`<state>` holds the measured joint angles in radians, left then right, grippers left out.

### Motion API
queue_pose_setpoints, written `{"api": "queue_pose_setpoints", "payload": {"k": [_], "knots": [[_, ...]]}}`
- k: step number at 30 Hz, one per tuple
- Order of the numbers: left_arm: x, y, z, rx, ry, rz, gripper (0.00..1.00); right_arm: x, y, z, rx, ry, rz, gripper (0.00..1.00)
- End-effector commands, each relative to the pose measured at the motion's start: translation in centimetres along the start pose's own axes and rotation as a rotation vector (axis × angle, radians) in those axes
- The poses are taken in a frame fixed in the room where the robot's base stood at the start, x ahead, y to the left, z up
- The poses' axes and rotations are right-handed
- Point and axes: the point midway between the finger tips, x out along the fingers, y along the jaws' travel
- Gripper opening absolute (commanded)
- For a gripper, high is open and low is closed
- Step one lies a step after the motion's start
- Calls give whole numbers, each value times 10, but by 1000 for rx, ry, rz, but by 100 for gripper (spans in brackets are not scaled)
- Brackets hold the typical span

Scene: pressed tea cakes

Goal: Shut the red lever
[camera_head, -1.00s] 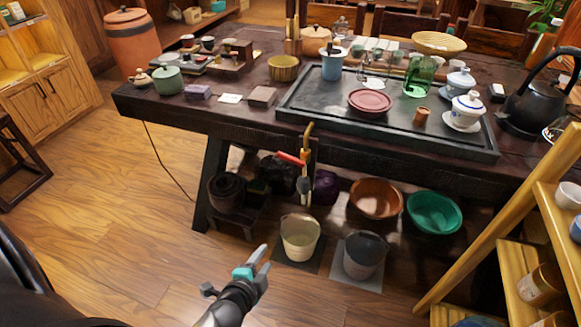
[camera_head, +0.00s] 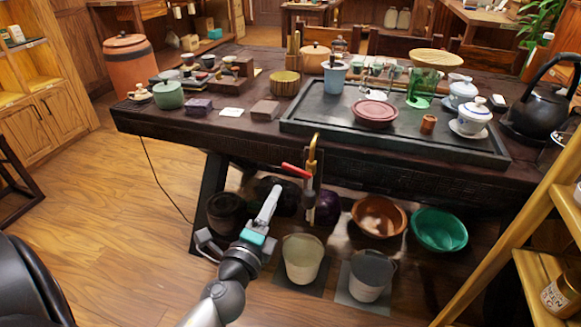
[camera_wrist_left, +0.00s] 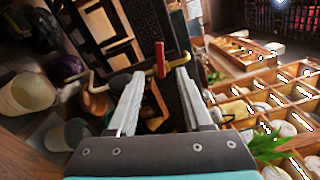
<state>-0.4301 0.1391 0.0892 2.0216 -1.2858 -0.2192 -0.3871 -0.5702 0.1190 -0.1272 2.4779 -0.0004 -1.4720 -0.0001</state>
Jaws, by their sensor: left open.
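The red lever (camera_head: 296,171) sticks out to the left from a brass tap (camera_head: 312,155) at the table's front edge, its left end slightly raised. My left gripper (camera_head: 272,196) is below and left of the lever, fingers pointing up toward it. In the left wrist view the gripper (camera_wrist_left: 160,75) is open, with the red lever (camera_wrist_left: 160,60) showing between and just past the fingertips. I cannot tell whether a finger touches it. The tap's pipe (camera_wrist_left: 97,86) shows left of the fingers. My right gripper is not in view.
The dark table (camera_head: 250,135) carries a tea tray (camera_head: 290,124) and several pots and cups. Below stand a cream bucket (camera_head: 302,260), a grey bucket (camera_head: 370,276), a copper bowl (camera_head: 378,217) and a green basin (camera_head: 439,230). A wooden shelf (camera_head: 535,195) is at the right.

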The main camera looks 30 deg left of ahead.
Motion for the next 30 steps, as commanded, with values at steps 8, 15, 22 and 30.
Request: {"api": "queue_pose_setpoints", "payload": {"k": [8, 15, 22, 30], "knots": [[45, -1, 0, 0, 1, -2, 50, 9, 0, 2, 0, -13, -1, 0], [82, 0, 0, 0, 1, -1, 50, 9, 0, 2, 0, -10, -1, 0], [111, 1, -1, -2, 1, 0, 50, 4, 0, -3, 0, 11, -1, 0], [125, 1, -1, -1, 1, 2, 50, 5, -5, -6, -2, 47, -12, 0]]}}
